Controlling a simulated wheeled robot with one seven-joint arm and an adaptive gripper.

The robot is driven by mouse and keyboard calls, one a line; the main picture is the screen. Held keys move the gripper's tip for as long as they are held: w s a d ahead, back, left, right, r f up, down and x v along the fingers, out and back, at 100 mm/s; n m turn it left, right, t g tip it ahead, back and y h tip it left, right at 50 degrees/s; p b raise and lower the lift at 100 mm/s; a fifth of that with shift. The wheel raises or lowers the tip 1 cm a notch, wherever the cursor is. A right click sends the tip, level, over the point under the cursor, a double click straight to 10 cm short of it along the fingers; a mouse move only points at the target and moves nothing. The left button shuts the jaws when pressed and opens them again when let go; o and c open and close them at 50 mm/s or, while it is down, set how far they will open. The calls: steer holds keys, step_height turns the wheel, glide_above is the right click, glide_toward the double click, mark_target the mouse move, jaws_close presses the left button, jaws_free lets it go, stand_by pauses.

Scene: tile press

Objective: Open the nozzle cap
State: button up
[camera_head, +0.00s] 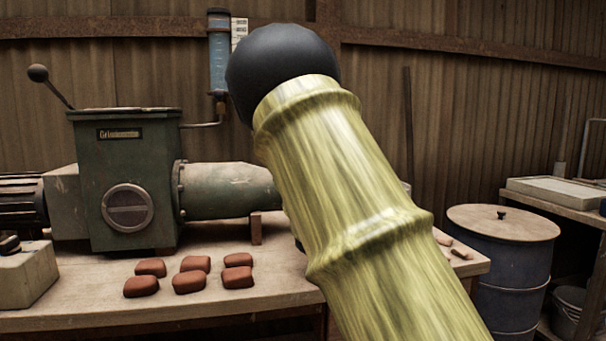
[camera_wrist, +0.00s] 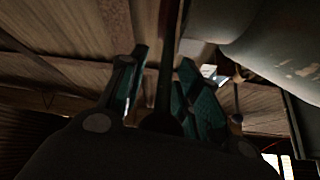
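A green press machine (camera_head: 125,185) stands on the bench at the left, and its barrel (camera_head: 228,189) runs right until my arm covers it. The barrel's outlet end and the nozzle cap are hidden behind my arm in the head view. In the wrist view, a grey-green rounded body that looks like the barrel (camera_wrist: 275,45) fills the upper right. My gripper (camera_wrist: 163,68) shows two teal-padded fingers standing apart. A dark narrow bar shows between them; I cannot tell whether it is near or touched. The wrist view is dark, and I cannot make out the cap.
Several red-brown clay pieces (camera_head: 189,282) lie on the bench (camera_head: 90,318) in front of the machine. A blue drum (camera_head: 510,265) with a tan lid stands at the right. A blue liquid tube (camera_head: 218,60) hangs on the corrugated wall behind.

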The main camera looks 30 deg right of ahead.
steer(key=v, duration=0.7)
steer(key=shift+s+a, duration=0.15)
steer(key=shift+s, duration=0.05)
steer(key=shift+s+f, duration=0.1)
steer(key=shift+f, duration=0.1)
stand_by(0.3)
steer(key=shift+s+a+f, duration=0.2)
steer(key=shift+s, duration=0.25)
steer(key=shift+f, duration=0.1)
